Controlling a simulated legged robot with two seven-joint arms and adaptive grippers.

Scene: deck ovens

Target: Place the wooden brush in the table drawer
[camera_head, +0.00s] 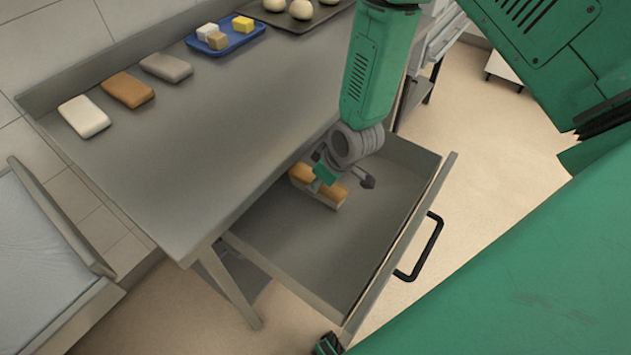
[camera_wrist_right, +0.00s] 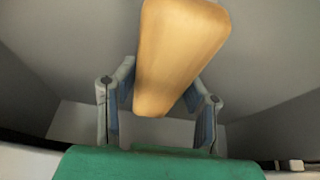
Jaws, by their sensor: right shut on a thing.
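The wooden brush (camera_head: 302,173) has an orange-brown wooden back and a pale underside. It is inside the open table drawer (camera_head: 300,258), towards the table side. My right gripper (camera_head: 328,175) reaches down into the drawer and is shut on the brush, covering its middle. In the right wrist view the brush (camera_wrist_right: 180,50) sits between the two fingers and extends towards the top of the picture, with grey drawer walls around it. I cannot tell whether the brush touches the drawer floor.
The metal table (camera_head: 215,120) holds white, orange and grey-brown blocks in a row. A blue tray (camera_head: 232,38) with small cubes and a dark tray (camera_head: 285,20) with dough balls stand at its far end. The drawer has a black handle (camera_head: 428,250). Most of the drawer floor is bare.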

